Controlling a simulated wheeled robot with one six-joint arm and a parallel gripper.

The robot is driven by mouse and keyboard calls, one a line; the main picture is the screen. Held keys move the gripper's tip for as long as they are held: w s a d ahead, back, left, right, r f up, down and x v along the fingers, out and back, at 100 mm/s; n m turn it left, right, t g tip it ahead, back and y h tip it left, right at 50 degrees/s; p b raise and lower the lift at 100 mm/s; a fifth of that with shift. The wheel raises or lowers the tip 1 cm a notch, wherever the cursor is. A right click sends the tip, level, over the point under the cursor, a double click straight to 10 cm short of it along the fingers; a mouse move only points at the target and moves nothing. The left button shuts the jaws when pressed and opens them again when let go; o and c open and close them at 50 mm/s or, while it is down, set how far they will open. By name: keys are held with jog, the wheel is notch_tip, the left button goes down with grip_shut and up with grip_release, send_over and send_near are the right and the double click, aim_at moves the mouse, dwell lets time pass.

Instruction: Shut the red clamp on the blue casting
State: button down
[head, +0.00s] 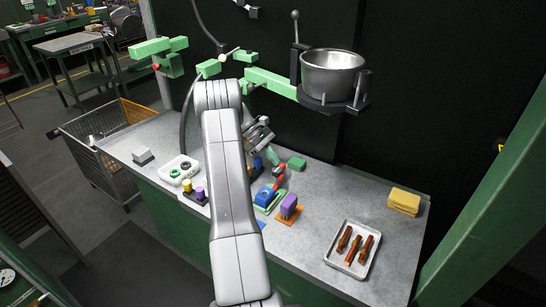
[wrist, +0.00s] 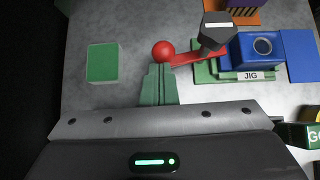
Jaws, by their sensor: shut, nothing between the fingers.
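The blue casting (head: 265,196) sits in a green jig on the bench; in the wrist view the casting (wrist: 262,50) has a round hole on top and a "JIG" label (wrist: 250,76) in front. The red clamp (head: 280,174) stands beside it. In the wrist view its red arm (wrist: 190,59) runs from a dark grey post or block to a red ball knob (wrist: 163,51). My gripper (wrist: 160,68) is shut and empty, its green fingertips close to the knob; I cannot tell if they touch. In the head view my gripper (head: 270,155) is partly hidden by my arm.
An orange base with a purple block (head: 289,206) stands right of the jig. A green block (head: 297,163) lies behind. A steel pot (head: 332,73) hangs above on a green arm.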

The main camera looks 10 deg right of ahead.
jog(key=shift+s+d+r, duration=0.1)
jog(key=shift+s+d, duration=0.05)
jog(key=shift+d, duration=0.5)
dwell(0.3)
jog(key=b+v, duration=0.1)
jog(key=v, duration=1.3)
jog(key=shift+b, duration=0.35)
jog(key=shift+s+d, duration=0.1)
jog(key=shift+s, duration=0.05)
